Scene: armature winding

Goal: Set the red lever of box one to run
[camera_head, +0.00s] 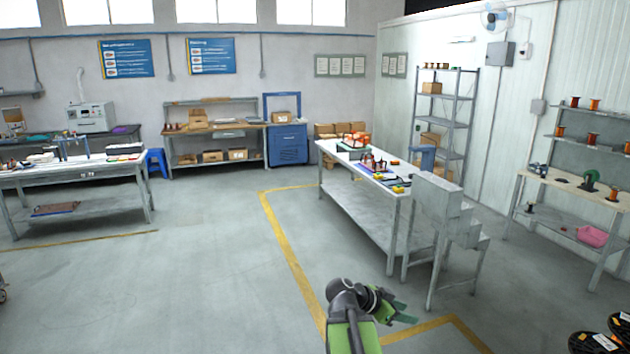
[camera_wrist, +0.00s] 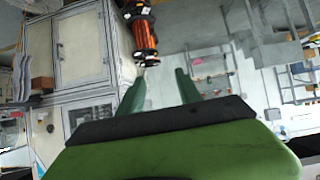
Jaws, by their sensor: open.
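No red lever can be made out in either view. A grey box (camera_head: 499,54) hangs on the right wall below a fan, and a smaller pale box (camera_head: 538,106) is on the same wall further right. I cannot tell whether either is box one. My gripper (camera_head: 408,312) is low in the front middle of the head view, above the floor and far from these boxes. In the wrist view its two green fingers (camera_wrist: 158,77) stand apart with nothing between them.
A white table (camera_head: 345,156) and grey steps (camera_head: 437,196) stand ahead to the right. A workbench (camera_head: 545,180) runs along the right wall, and cable spools (camera_head: 590,343) lie at the lower right. The floor at centre left is clear. The wrist view shows an orange coil (camera_wrist: 145,36).

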